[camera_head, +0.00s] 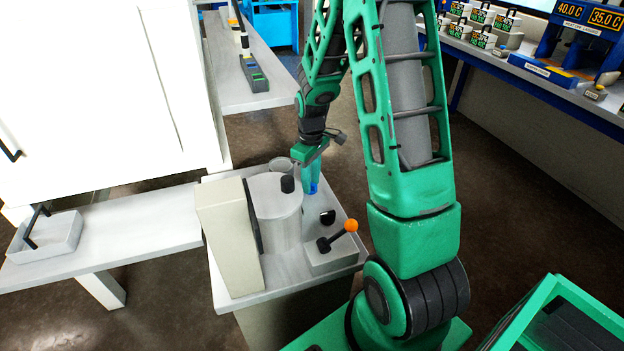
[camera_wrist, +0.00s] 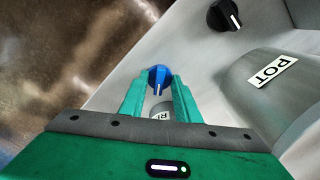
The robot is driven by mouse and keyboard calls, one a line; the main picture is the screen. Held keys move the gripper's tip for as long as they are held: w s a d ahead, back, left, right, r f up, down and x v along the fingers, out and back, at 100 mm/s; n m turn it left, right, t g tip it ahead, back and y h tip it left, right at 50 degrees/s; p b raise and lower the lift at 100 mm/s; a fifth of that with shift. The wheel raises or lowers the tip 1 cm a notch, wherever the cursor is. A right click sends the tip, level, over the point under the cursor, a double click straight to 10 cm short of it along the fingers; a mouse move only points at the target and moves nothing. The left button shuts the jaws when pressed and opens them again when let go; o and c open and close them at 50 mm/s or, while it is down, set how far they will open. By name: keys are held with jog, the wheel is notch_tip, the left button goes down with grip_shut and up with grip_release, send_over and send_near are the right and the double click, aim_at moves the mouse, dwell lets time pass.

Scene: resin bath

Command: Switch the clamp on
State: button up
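My gripper (camera_head: 311,187) points down over the far right part of the bench, beside the pot (camera_head: 275,212). In the wrist view its two green fingers (camera_wrist: 159,88) stand apart, with a blue knob (camera_wrist: 158,77) between and just past their tips. I cannot tell whether they touch it. The knob has a white mark; a small label below it is mostly hidden. A black knob (camera_wrist: 225,15) with a white pointer lies to the upper right, also seen in the head view (camera_head: 327,216). No control in view is legibly marked as the clamp.
A lever with an orange ball (camera_head: 350,226) rises from a block at the bench's near right. A beige box (camera_head: 229,235) stands left of the pot. The pot's label (camera_wrist: 272,72) shows in the wrist view. A tray with a handle (camera_head: 45,235) sits on the left bench.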

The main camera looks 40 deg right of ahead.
grip_shut()
jog(key=shift+m, duration=0.8)
grip_release()
jog(key=shift+r, duration=0.15)
